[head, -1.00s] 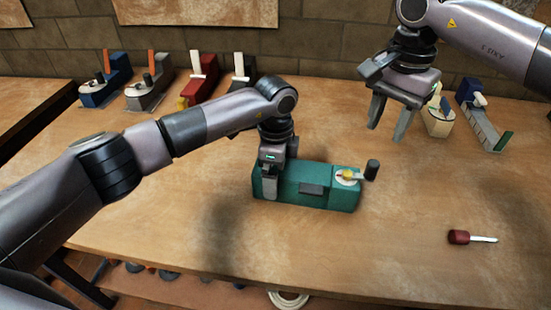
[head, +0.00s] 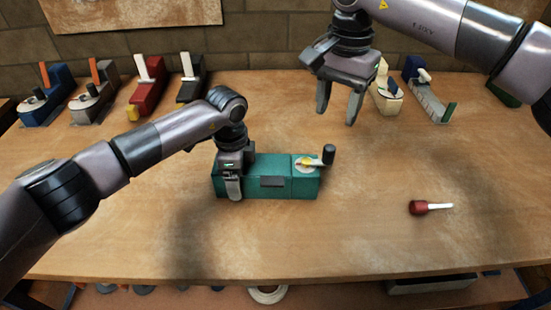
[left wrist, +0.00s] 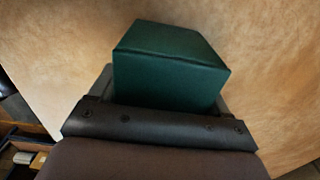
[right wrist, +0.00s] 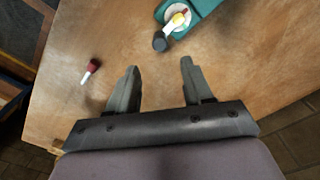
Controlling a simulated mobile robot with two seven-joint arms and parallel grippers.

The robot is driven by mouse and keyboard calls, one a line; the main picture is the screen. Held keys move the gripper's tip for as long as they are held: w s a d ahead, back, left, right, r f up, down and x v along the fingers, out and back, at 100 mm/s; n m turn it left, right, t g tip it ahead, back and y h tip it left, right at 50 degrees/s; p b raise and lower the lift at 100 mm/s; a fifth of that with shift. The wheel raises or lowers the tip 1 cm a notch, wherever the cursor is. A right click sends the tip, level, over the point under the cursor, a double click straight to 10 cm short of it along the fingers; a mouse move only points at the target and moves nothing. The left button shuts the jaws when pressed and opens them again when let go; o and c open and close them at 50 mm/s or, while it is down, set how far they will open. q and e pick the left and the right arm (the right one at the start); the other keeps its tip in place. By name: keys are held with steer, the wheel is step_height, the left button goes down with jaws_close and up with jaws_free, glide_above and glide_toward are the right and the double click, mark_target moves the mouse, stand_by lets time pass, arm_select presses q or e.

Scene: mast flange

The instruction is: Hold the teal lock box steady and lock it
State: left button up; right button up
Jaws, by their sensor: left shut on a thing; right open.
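The teal lock box (head: 272,183) lies on the table in the head view. On its right end is a pale round plate with a yellow centre and a lever (head: 314,163) ending in a dark knob (head: 329,154), which points right. My left gripper (head: 232,188) is shut on the box's left end; the box's end also shows between the fingers in the left wrist view (left wrist: 170,60). My right gripper (head: 338,105) is open and empty, above the table behind and to the right of the box. The right wrist view shows the dark knob (right wrist: 160,42) beyond its open fingers (right wrist: 157,85).
A red-handled screwdriver-like tool (head: 418,207) lies right of the box. Along the back stand blue (head: 58,80), grey (head: 92,98), red (head: 150,95) and black (head: 190,85) devices, with cream (head: 386,97) and grey-blue (head: 425,95) ones at right. The front table is mostly clear.

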steer(key=shift+s+a+f+m, duration=0.1)
steer(key=shift+s+f+m, duration=0.1)
steer(key=shift+f+m, duration=0.25)
step_height(320, 180, down, 4)
steer(key=s+m+g+y, duration=0.2)
steer(key=m+y, duration=0.1)
steer(key=m, duration=0.2)
steer(key=n+t+y, duration=0.9)
steer(key=n+y, duration=0.5)
steer(key=n, duration=1.2)
glide_toward(330, 147)
steer(key=x, duration=1)
